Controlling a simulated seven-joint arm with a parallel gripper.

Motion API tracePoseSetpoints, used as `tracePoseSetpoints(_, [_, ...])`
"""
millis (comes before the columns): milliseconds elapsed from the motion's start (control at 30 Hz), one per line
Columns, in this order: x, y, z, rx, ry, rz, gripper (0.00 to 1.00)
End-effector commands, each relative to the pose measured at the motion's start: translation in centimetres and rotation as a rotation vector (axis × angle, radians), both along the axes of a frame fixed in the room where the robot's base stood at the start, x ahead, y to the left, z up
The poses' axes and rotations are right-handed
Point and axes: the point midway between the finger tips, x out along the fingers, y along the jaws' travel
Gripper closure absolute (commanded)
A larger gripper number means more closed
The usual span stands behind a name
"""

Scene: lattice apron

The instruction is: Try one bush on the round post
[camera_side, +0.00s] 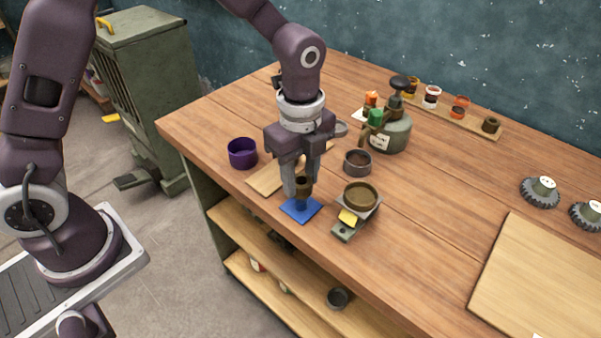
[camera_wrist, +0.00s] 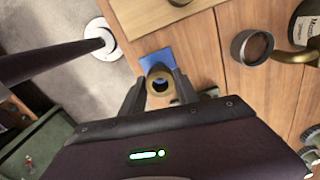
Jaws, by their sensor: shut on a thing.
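My gripper (camera_side: 301,190) is shut on a brown bush (camera_side: 304,183), a short open ring. In the wrist view the bush (camera_wrist: 160,82) sits between the two fingertips, with its hole facing the camera. Right below it is a blue square base (camera_side: 311,212) with a blue round post (camera_side: 301,204) rising from it. The bush is upright over the post. The fingers and bush hide the post's top, so I cannot tell whether the bush is around it or just above it. The blue base (camera_wrist: 150,60) shows partly behind the bush in the wrist view.
A scale-like stand with a brown bowl (camera_side: 361,197) is close on the right. A purple cup (camera_side: 242,153) stands left, a grey cup (camera_side: 357,162) behind. The table's front edge is near.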

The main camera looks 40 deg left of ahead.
Motion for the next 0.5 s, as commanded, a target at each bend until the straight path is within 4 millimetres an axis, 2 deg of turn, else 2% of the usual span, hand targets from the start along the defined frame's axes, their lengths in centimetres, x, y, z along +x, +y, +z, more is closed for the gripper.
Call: tracePoseSetpoints(500, [0.01,0.01,-1.05,0.000,0.000,0.000,1.00])
